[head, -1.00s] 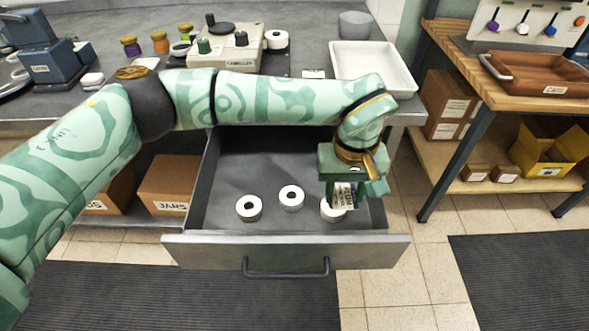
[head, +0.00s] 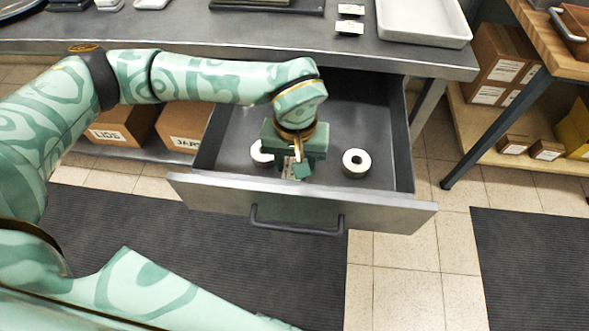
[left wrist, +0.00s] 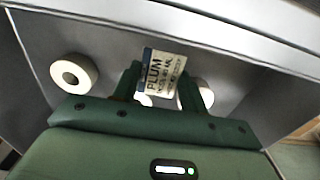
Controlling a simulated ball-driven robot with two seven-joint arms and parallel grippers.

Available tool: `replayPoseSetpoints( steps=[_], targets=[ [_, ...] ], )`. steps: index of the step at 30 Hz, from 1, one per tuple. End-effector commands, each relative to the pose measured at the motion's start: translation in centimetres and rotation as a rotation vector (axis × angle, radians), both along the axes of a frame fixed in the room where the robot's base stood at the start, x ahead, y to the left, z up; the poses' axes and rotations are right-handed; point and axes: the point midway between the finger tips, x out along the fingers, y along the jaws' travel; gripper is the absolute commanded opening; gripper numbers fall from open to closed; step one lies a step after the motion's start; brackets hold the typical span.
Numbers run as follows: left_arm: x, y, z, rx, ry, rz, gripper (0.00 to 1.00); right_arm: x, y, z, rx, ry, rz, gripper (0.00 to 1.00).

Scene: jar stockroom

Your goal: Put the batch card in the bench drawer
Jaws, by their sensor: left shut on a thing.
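The batch card (left wrist: 163,73) is a small pale card with a dark blue edge and the word PLUM, seen in the left wrist view. My left gripper (left wrist: 163,88) is shut on it. In the head view the gripper (head: 296,172) points down inside the open bench drawer (head: 385,211), close behind its front panel. Only a sliver of the card shows there, below the jaws. I cannot tell whether the card touches the drawer floor. My right gripper is not in view.
White rolls lie in the drawer, one (head: 356,162) right of the gripper and one (head: 260,153) at its left, partly hidden. The bench top (head: 190,30) overhangs the drawer's back. Two cards (head: 349,27) and a white tray (head: 425,22) sit on it.

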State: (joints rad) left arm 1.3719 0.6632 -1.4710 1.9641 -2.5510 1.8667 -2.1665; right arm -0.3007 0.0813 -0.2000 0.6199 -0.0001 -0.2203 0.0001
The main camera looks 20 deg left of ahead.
Motion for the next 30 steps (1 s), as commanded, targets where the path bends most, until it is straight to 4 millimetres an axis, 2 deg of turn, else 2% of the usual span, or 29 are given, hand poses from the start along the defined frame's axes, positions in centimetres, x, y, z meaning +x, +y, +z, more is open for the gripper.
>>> replayPoseSetpoints(
  steps=[4, 6, 8, 17, 18, 19, 20, 27, 30],
  targets=[
    [-0.3, 0.3, -3.1, -0.002, 0.009, -0.001, 0.2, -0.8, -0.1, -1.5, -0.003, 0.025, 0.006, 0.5],
    [-0.3, 0.3, -4.0, 0.0, 0.008, 0.0, 0.2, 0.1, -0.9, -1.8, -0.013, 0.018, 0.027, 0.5],
    [-0.2, 0.4, -3.9, 0.0, 0.003, 0.0, 0.17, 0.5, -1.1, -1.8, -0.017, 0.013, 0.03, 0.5],
    [-0.2, 0.3, -3.8, 0.001, 0.0, -0.001, 0.17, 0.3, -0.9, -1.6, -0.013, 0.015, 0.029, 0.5],
    [-0.2, 0.3, -3.8, 0.001, 0.0, -0.001, 0.54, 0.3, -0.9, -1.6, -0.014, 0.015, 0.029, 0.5],
    [-0.2, 0.3, -3.8, 0.001, 0.0, -0.001, 0.62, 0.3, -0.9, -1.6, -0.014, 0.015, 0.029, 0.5],
    [-0.2, 0.3, -3.8, 0.001, 0.0, -0.001, 0.65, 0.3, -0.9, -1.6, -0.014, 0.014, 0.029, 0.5],
    [-0.2, 0.3, -3.7, 0.001, 0.0, -0.001, 0.65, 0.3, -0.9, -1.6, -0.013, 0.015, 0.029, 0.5],
    [-0.1, 0.3, -3.1, 0.001, -0.002, 0.0, 0.65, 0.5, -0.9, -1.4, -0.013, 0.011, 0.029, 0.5]
  ],
)
